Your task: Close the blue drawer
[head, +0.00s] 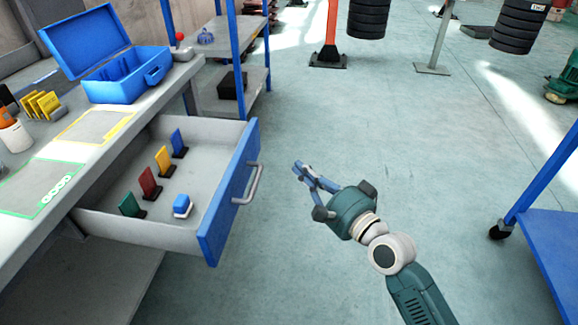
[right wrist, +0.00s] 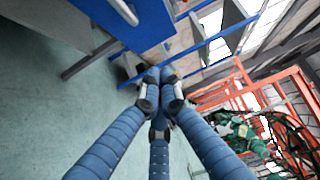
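The blue drawer (head: 230,205) is pulled far out from the left workbench in the head view, its blue front facing right. A pale bar handle (head: 248,186) is on that front. My right gripper (head: 299,170) is to the right of the handle, apart from it, pointing left. Its blue fingers are drawn together and nothing shows between them. The right wrist view shows the fingers converging (right wrist: 157,80), with the blue front (right wrist: 148,22) and handle (right wrist: 125,10) at the top. My left gripper is not in view.
The drawer holds several coloured upright pieces and a blue block (head: 182,205). An open blue case (head: 125,78) stands on the workbench (head: 75,165). A blue-framed shelf (head: 265,80) stands behind the drawer. A blue cart (head: 555,240) is at right. The floor between is clear.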

